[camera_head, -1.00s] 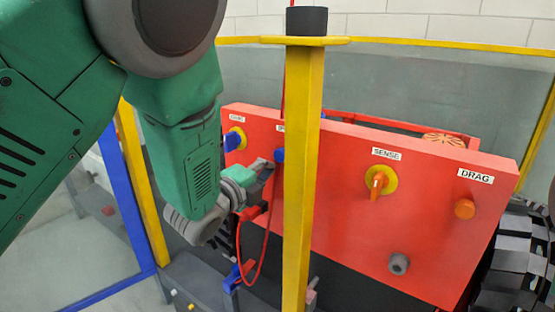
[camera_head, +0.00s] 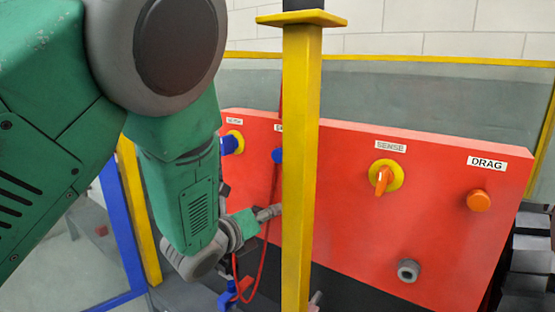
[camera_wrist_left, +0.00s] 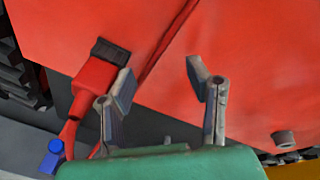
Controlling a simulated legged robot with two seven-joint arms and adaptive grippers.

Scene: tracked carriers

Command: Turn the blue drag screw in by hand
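A blue screw knob (camera_head: 277,155) sits on the red panel (camera_head: 350,225), just left of the yellow post. The label above it is mostly hidden by the post. A second blue knob (camera_head: 231,144) on a yellow disc is further left. The knob under the readable DRAG label (camera_head: 487,162) is orange (camera_head: 479,200), not blue. My left gripper (camera_head: 270,212) is below the blue screw knob, its tips beside or partly behind the post. In the left wrist view it is open (camera_wrist_left: 160,80), facing the panel with nothing between its fingers. My right gripper is not in view.
The yellow post (camera_head: 301,165) stands in front of the panel. A red connector (camera_wrist_left: 92,88) with a black end is close to the left finger in the wrist view, and a red cable (camera_head: 263,248) hangs nearby. A grey knob (camera_head: 408,270) sits low on the panel.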

